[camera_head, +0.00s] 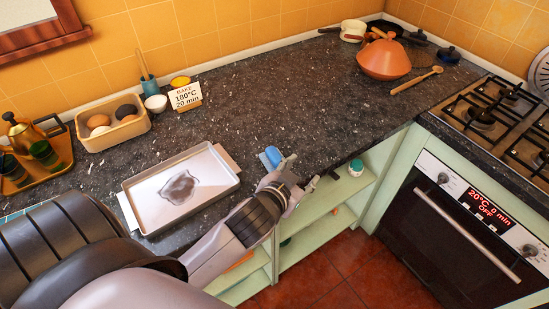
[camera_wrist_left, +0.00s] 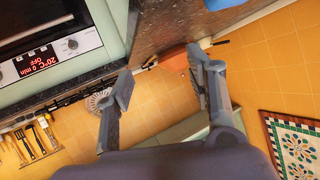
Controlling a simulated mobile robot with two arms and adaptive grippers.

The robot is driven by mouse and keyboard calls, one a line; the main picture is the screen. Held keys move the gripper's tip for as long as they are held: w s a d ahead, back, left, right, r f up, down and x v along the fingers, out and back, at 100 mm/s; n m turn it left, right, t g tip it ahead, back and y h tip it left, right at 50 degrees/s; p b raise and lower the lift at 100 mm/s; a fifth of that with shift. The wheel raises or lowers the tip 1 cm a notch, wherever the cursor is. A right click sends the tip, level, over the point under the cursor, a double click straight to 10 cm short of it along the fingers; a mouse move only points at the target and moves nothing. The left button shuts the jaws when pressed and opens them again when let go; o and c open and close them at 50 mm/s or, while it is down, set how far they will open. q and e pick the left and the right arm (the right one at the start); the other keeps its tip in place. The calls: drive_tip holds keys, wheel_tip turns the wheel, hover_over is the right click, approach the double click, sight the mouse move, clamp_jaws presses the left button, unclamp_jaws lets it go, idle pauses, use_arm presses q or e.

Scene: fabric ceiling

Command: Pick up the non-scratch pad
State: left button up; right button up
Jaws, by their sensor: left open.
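The non-scratch pad appears to be the small blue block (camera_head: 271,157) on the dark stone counter, right of the baking tray. It lies just beyond my left gripper (camera_head: 302,174), near the counter's front edge. The gripper partly covers the pad's near side in the head view. In the left wrist view, the two fingers of my left gripper (camera_wrist_left: 160,78) are spread wide with nothing between them. A blue patch (camera_wrist_left: 222,4) at the top edge of that view looks like the pad, mostly cut off. My right gripper is not in view.
A metal tray (camera_head: 228,185) with a dark stain lies left of my gripper. An egg box (camera_head: 114,135), a recipe card (camera_head: 185,97) and an orange tagine (camera_head: 384,62) stand farther back. A gas hob (camera_head: 482,119) is at right. The middle counter is clear.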

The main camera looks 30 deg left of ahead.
use_arm(q)
drive_tip(key=w+d+r+m+t+h, duration=0.2)
drive_tip(key=w+d+r+t+h, duration=0.15)
drive_tip(key=r, duration=0.45)
drive_tip(key=w+d+r+m+t+h, duration=0.2)
drive_tip(key=w+d+r+m+t, duration=0.15)
drive_tip(key=r, duration=0.45)
drive_tip(key=s+d+r+m+g+h, duration=0.2)
drive_tip(key=d+r+m+g+h, duration=0.55)
drive_tip(key=d+m+h, duration=0.55)
drive_tip(key=m+g+y, duration=0.4)
drive_tip(key=g+y, duration=0.9)
drive_tip(key=y, duration=0.5)
hover_over(274, 153)
wheel_tip(274, 153, down, 12)
drive_tip(key=shift+n+t+h, duration=0.25)
wheel_tip(274, 153, down, 11)
drive_tip(key=shift+d+p, duration=0.15)
drive_tip(key=shift+p, duration=0.9)
drive_tip(key=shift+f+p, duration=0.45)
drive_tip(key=shift+f, duration=0.15)
wheel_tip(274, 153, down, 4)
drive_tip(key=shift+r+p, duration=0.2)
drive_tip(key=shift+p, duration=0.55)
drive_tip(key=shift+f, duration=0.4)
